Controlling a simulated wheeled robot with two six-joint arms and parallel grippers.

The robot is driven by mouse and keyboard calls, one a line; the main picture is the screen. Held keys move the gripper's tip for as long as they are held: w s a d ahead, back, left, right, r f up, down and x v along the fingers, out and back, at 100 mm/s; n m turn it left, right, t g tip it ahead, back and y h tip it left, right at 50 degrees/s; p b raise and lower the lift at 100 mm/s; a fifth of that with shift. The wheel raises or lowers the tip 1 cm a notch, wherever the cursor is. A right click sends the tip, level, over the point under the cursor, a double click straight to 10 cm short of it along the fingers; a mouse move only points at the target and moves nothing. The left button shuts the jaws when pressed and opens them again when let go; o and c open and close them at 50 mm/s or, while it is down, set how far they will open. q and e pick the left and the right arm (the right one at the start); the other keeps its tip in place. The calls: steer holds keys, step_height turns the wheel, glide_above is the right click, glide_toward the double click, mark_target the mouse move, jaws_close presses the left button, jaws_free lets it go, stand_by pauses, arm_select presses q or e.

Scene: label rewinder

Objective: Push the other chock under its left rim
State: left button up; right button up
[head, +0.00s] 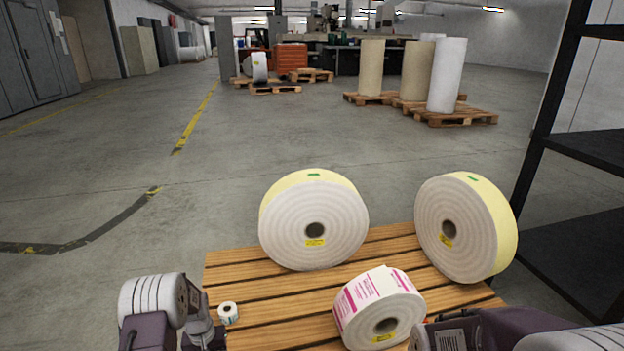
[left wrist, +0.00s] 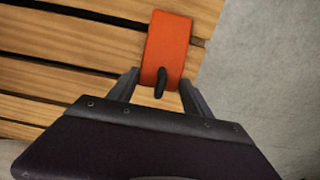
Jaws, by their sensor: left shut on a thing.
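An orange chock (left wrist: 166,45) with a dark peg on it shows in the left wrist view, over the edge of the wooden slats. My left gripper (left wrist: 160,92) is shut on the chock, one finger at each side of its near end. In the head view a large white roll with a yellow outer band (head: 290,225) stands on its rim on the slatted deck (head: 255,262). A similar roll (head: 470,230) leans at the deck's right.
A smaller roll with pink-printed labels (head: 375,305) stands at the deck's front, close to my right arm. A black shelf rack (head: 575,150) stands at the right. The floor left of the deck is clear.

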arm_select(q)
steer(key=shift+r+p, duration=1.85)
steer(key=shift+r, duration=0.35)
steer(key=shift+f, duration=0.1)
